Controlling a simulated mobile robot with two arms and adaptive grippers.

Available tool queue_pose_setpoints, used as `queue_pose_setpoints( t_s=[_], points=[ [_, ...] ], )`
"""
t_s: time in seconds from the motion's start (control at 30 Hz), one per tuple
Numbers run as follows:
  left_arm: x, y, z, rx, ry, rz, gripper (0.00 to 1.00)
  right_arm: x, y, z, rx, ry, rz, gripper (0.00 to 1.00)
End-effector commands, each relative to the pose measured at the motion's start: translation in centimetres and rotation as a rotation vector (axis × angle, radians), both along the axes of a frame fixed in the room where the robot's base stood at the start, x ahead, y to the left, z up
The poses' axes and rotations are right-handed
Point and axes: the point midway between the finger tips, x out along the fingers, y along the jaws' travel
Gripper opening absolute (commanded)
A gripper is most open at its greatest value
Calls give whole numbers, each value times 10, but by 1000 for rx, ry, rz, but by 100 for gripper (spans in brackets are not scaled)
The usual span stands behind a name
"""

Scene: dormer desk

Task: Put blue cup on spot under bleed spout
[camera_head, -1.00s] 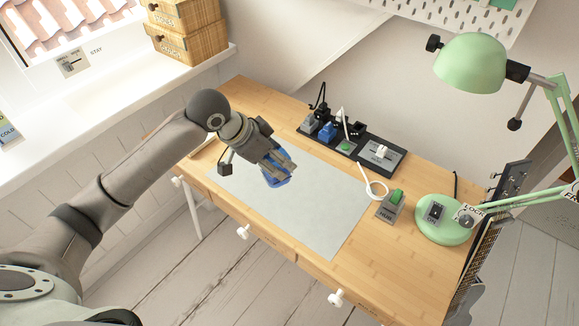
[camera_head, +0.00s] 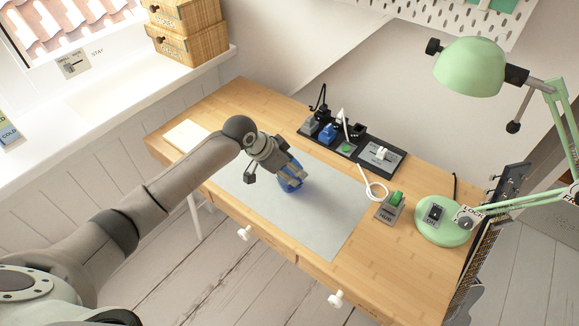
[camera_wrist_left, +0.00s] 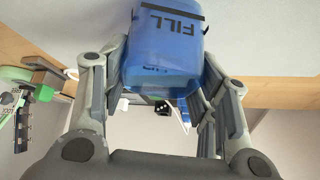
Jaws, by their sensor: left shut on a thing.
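The blue cup (camera_head: 289,185) is over the grey mat on the desk in the head view. In the left wrist view the blue cup (camera_wrist_left: 163,52) sits between the fingers, with "FILL" reading upside down. My left gripper (camera_head: 285,172) is shut on it, and its fingers flank the cup in the wrist view (camera_wrist_left: 165,75). I cannot tell whether the cup touches the mat. No bleed spout can be made out in these views. My right gripper is not in view.
The grey mat (camera_head: 325,215) is otherwise clear. Behind it is a black power strip (camera_head: 365,150) with plugs and a white cable. A pale sheet (camera_head: 186,134) lies at the desk's left end.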

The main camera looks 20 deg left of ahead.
Motion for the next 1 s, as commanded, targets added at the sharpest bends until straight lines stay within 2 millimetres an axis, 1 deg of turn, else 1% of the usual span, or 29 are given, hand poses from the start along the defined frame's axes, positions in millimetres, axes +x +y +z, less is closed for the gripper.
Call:
queue_pose_setpoints(
  t_s=[0.2,0.23,0.37,0.4,0.67,0.77,0.87,1.0],
  points=[
    [0,0,-3,0,0,1,31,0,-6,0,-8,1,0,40],
    [0,0,-3,0,0,1,57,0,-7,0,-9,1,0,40],
    [0,0,-3,0,0,1,74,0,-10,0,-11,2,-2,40],
    [0,0,-3,0,0,1,76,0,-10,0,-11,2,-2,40],
    [0,0,-2,0,0,1,76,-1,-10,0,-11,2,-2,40],
    [0,0,1,1,-1,1,76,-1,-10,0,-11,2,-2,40],
    [-3,5,9,0,-2,2,76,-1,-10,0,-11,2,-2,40],
    [-14,14,31,3,-4,0,76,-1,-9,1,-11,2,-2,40]
  ],
)
